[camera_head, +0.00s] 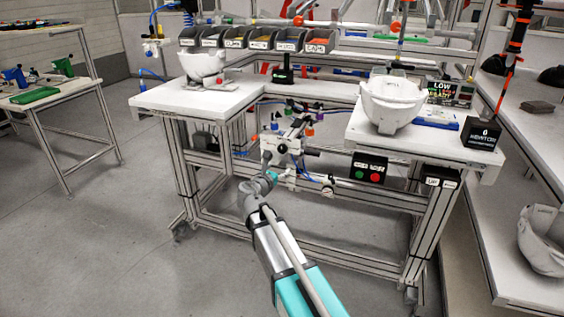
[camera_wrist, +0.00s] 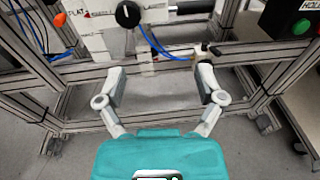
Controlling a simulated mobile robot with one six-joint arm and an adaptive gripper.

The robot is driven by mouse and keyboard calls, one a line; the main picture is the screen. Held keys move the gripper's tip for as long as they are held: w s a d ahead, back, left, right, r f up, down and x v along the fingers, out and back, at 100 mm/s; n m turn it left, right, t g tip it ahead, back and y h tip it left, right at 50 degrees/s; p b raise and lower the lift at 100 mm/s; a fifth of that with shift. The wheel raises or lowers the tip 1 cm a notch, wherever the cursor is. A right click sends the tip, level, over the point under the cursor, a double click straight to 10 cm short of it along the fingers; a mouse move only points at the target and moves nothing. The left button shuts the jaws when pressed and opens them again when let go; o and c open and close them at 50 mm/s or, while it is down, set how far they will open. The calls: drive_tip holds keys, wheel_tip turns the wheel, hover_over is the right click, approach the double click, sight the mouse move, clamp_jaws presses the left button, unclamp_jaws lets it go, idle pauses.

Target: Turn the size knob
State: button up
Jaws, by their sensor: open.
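A round black knob (camera_wrist: 128,14) with a small white mark shows at the top of the wrist view, on a white panel (camera_wrist: 92,25).
Blue hoses (camera_wrist: 160,48) run just right of the knob. Aluminium frame bars (camera_wrist: 30,62) flank the gripper. White helmet shells stand on the left bench (camera_head: 203,65) and right bench (camera_head: 392,104). A box with green and red buttons (camera_head: 369,170) hangs at right.

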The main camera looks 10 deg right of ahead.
sight(282, 150)
drive_tip(key=a+n, duration=0.1)
drive_tip(key=w+a+n+t+b, duration=0.1)
drive_tip(key=a+n, duration=0.1)
drive_tip(key=shift+w+a+f+n+t+y, duration=0.1)
drive_tip(key=shift+w+f+n+t+y, duration=0.15)
drive_tip(key=shift+w+n+t+y, duration=0.15)
drive_tip(key=shift+w, duration=0.1)
drive_tip(key=x, duration=1.3)
drive_tip(key=shift+w+d, duration=0.2)
drive_tip(key=shift+d, duration=0.1)
drive_tip(key=c, duration=1.1)
